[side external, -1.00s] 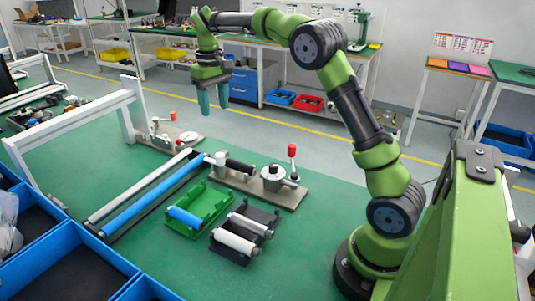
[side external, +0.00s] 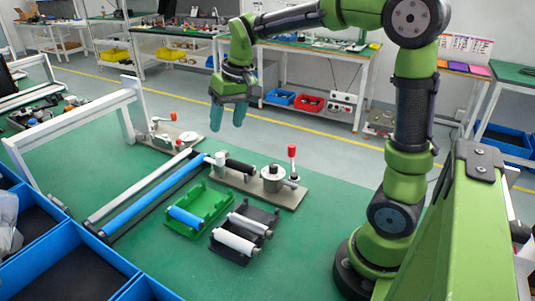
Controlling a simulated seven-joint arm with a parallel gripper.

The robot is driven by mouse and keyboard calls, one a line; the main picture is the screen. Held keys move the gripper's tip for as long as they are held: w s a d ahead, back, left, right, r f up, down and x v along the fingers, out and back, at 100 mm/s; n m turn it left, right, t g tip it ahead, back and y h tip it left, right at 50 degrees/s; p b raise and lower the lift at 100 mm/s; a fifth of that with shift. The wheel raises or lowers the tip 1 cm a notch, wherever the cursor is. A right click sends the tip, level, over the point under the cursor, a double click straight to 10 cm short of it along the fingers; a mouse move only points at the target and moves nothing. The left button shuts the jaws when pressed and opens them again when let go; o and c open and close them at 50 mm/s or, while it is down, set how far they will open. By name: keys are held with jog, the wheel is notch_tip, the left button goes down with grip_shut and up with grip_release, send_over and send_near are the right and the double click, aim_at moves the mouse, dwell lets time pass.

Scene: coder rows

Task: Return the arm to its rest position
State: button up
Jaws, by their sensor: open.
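My gripper (side external: 228,117) hangs in the air above the back part of the green table (side external: 320,233), with its blue-green fingers pointing down. The fingers are apart and nothing is between them. My arm is raised and bent, its elbow high at the upper right. No object touches the gripper.
Below stand a metal fixture with a red-knobbed lever (side external: 292,152), a green tray (side external: 205,204) with a blue roller, and a black tray (side external: 262,220) with white rollers. Blue bins (side external: 85,250) fill the front left.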

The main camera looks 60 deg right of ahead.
jog(key=s+a+t+y, duration=0.1)
jog(key=s+a+t, duration=0.3)
jog(key=s, duration=1.2)
jog(key=shift+a+r, duration=0.2)
jog(key=shift+a, duration=1.65)
